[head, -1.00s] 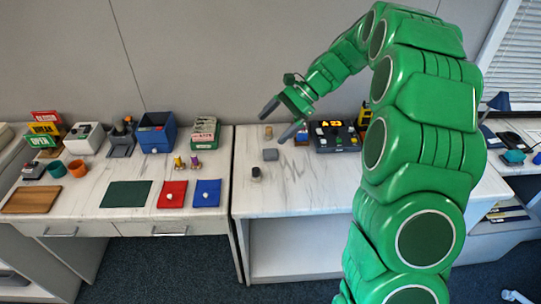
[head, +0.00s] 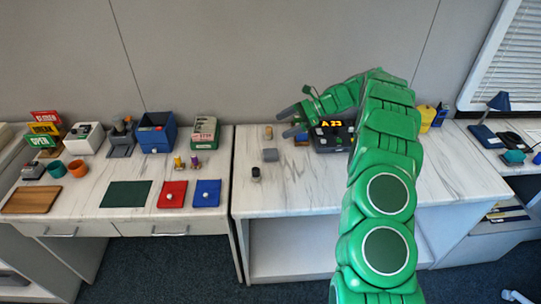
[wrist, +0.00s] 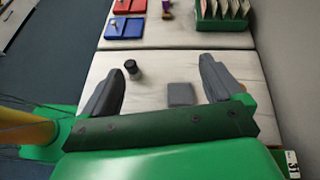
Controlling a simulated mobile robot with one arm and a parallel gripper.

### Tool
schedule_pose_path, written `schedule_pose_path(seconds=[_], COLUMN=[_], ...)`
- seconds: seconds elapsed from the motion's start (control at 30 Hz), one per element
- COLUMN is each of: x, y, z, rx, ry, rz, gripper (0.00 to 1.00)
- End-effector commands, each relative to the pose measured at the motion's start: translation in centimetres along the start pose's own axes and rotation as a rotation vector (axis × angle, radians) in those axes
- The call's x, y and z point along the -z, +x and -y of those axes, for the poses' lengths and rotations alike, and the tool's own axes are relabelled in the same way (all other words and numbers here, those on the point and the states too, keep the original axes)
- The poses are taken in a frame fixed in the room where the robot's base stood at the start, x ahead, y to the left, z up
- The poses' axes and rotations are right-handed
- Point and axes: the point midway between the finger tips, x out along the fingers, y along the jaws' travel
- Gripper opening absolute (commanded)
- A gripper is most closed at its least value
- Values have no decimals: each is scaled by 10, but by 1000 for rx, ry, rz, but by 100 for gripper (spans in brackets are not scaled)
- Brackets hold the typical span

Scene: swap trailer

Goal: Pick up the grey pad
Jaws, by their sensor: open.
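The grey pad (head: 270,155) is a small flat square lying on the white marbled right-hand table. In the wrist view the pad (wrist: 181,94) lies between my gripper's two dark fingers in the picture, nearer the right finger. My gripper (head: 287,124) is open and empty, above the back of the table to the right of the pad. It also shows in the wrist view (wrist: 165,82), with its fingers wide apart.
A black device with a lit display (head: 332,137) is to the right. The table's front area (head: 300,195) is clear.

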Motion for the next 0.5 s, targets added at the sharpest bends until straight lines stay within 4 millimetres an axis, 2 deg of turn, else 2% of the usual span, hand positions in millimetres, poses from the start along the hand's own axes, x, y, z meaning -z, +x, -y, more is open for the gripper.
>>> schedule_pose_path(seconds=[0.1,0.2,0.33,0.5], x=[25,40,56,64], y=[-1,-2,-3,-4], z=[10,16,22,24], rx=[23,39,52,59], ry=[42,71,99,116], rz=[23,41,58,69], gripper=[94,94,94,94])
